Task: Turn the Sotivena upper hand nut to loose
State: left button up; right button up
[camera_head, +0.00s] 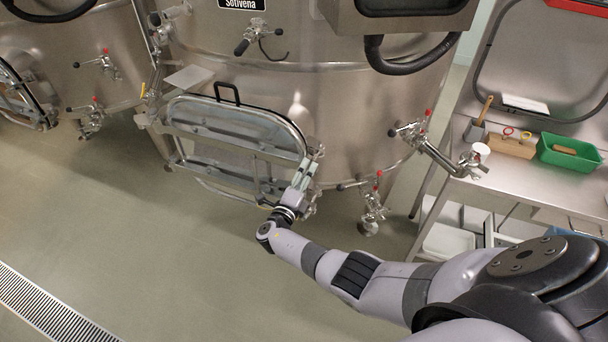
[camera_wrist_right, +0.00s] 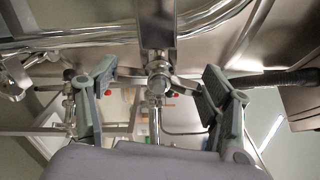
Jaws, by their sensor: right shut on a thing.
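The Sotivena vat (camera_head: 340,100) is a large steel tank with its name plate (camera_head: 242,4) at the top of the head view. Its rectangular hatch (camera_head: 235,122) is low on the front, with a black handle on top. My right gripper (camera_head: 309,168) is at the hatch's right edge, near the upper corner. In the right wrist view, the hand nut (camera_wrist_right: 158,82) sits between the two spread fingers of my right gripper (camera_wrist_right: 158,92), its crossbar running towards both pads. The gripper is shut on it. In the head view the gripper mostly hides the nut. My left gripper is out of view.
Valves with red knobs (camera_head: 373,196) stick out right of the hatch. A steel table (camera_head: 525,185) at the right bears a green bin (camera_head: 569,155). Another vat (camera_head: 70,55) stands at the left. The floor in front is clear, with a drain grate (camera_head: 45,310).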

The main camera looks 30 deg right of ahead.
dwell(0.5)
jog(key=o, duration=1.2)
jog(key=shift+c, duration=0.2)
jog(key=v, duration=1.2)
